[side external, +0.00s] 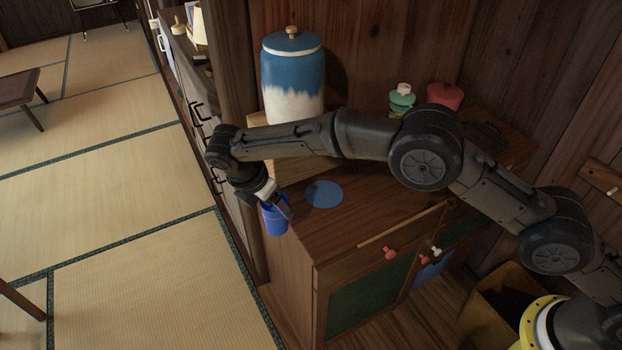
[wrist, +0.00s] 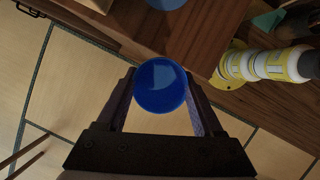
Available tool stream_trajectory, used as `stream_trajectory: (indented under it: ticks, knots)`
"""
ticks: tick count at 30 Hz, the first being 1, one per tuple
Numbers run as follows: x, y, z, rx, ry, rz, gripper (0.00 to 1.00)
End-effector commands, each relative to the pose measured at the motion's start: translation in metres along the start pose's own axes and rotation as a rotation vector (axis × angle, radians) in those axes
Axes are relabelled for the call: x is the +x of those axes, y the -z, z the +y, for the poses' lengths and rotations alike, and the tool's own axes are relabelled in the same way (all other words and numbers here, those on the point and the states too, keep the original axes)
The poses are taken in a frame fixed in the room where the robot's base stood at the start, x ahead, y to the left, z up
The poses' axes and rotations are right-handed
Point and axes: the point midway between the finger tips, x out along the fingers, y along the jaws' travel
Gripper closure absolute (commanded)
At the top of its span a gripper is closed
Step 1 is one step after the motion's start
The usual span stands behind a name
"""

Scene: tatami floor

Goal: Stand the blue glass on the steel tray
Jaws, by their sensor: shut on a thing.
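The blue glass (side external: 274,220) is upright at the left edge of the wooden cabinet top in the side view. My gripper (side external: 284,204) is shut on it. In the wrist view the glass (wrist: 160,86) shows its round open mouth between the two fingers of my gripper (wrist: 160,78), with floor and the cabinet's edge behind it. I cannot tell its exact height against the cabinet top. A flat blue disc (side external: 324,194) lies on the cabinet top, right of the glass. I see nothing that I can make out as a steel tray.
A blue and white lidded jar (side external: 292,82) stands at the back of the cabinet (side external: 345,230). A green stacked object (side external: 402,100) and a red lidded pot (side external: 445,96) stand behind my arm. A thin wooden stick (side external: 402,226) lies along the front edge. Tatami floor (side external: 120,210) is left.

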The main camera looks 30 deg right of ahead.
Motion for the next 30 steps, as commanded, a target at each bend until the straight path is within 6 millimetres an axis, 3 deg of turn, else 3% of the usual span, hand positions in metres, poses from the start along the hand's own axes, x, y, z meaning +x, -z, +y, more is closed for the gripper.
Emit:
stream_trajectory:
  ticks: [7, 11, 17, 21, 30]
  knots:
    - [-0.002, 0.002, 0.000, 0.008, 0.002, 0.000, 1.00]
    - [0.000, -0.018, -0.004, 0.085, 0.033, 0.002, 1.00]
    - [0.006, -0.095, -0.027, 0.419, 0.167, 0.011, 1.00]
    - [0.009, -0.154, -0.056, 0.705, 0.284, 0.012, 1.00]
    - [0.009, -0.253, -0.129, 1.245, 0.510, 0.007, 1.00]
